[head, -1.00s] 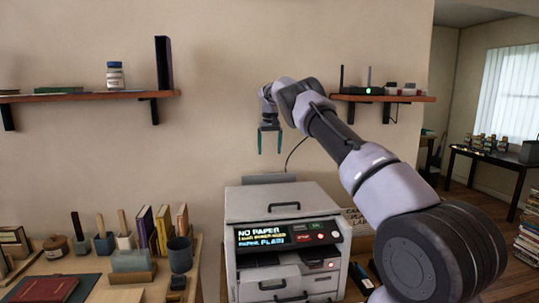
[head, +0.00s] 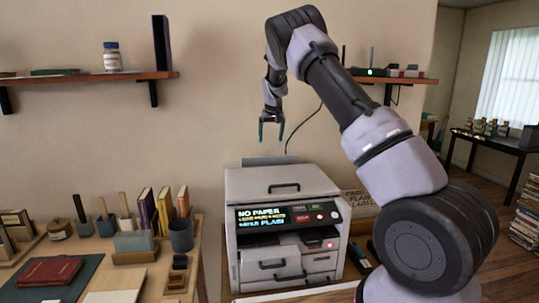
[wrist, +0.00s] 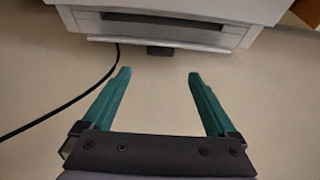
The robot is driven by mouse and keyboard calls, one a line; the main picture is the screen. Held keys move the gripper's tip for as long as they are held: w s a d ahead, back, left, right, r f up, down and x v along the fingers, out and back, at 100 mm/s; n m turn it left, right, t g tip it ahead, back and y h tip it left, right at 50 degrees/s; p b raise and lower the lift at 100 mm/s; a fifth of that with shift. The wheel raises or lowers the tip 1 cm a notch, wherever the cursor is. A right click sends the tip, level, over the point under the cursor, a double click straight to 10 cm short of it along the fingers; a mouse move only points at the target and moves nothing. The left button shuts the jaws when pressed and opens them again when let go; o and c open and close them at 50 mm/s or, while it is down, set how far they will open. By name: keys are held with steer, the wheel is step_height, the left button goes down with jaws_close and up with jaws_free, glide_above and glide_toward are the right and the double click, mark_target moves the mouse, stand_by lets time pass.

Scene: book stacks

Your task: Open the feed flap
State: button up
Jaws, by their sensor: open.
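The pale grey printer (head: 283,190) stands on a low table, its lit display (head: 275,217) reading NO PAPER. A flat grey panel (head: 270,160) sits at its rear top edge; I cannot tell for sure whether it is the feed flap. My gripper (head: 271,134) is open and empty, pointing down above the rear of the printer, apart from it. In the wrist view, the open teal fingers (wrist: 158,75) frame bare background. Beyond their tips is the printer body (wrist: 170,12), with a dark slot, a pale ledge (wrist: 160,44) and a small dark tab (wrist: 160,51).
A black cable (head: 303,128) runs down the wall behind the printer, and passes left of the fingers in the wrist view. Wall shelves hang left (head: 90,77) and right (head: 405,79). A desk (head: 150,272) with books, cups and tools stands left of the printer.

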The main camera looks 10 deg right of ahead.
mark_target(269, 159)
steer(key=x, duration=1)
steer(key=shift+s+r, duration=0.1)
